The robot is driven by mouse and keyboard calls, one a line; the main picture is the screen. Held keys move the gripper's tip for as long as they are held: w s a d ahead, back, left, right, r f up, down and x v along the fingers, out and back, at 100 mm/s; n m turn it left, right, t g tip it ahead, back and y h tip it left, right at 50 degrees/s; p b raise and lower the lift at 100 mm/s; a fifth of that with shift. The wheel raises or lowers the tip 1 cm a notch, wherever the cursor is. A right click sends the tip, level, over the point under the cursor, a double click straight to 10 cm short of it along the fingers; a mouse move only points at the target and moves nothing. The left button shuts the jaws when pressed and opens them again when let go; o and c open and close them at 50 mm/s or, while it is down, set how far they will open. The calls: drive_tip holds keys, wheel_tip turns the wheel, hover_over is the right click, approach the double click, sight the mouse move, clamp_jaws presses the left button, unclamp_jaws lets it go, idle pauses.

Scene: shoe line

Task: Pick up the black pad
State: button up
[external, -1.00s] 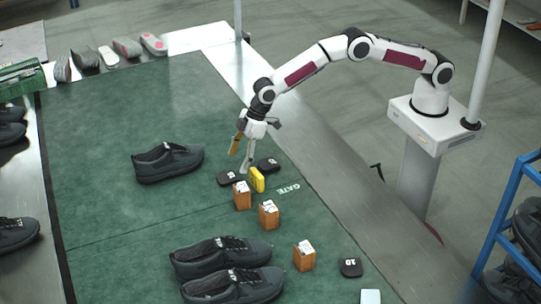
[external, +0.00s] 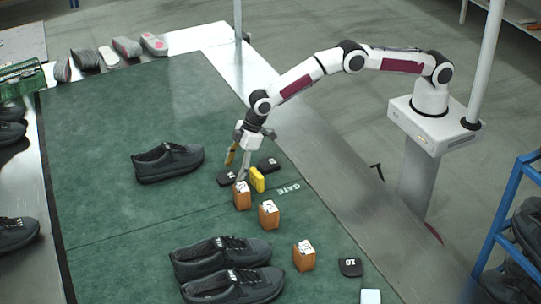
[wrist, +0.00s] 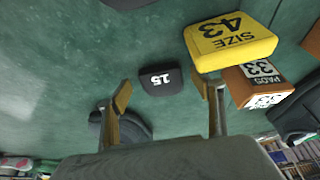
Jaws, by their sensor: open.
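Several black pads lie on the green mat. One black pad (external: 230,179) is left of the yellow block, one (external: 268,165) is just behind that block, and one (external: 351,267) lies at the front right. My gripper (external: 236,169) is open and empty, pointing down just above the left pad. In the wrist view a black pad marked 15 (wrist: 160,80) lies ahead, between the lines of my open fingers (wrist: 161,91). The fingers appear apart from it. A dark object at the top edge is cut off.
A yellow block marked SIZE 43 (wrist: 230,42) stands close beside the pad. Orange-brown blocks (external: 269,215) with white labels stand in front of it. A black shoe (external: 168,163) lies to the left, and two more at the front. The mat (external: 110,110) behind is clear.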

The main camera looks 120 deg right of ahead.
drive_tip(key=shift+w+f, duration=0.15)
drive_tip(key=shift+f, duration=0.2)
idle(0.3)
drive_tip(key=c, duration=1.2)
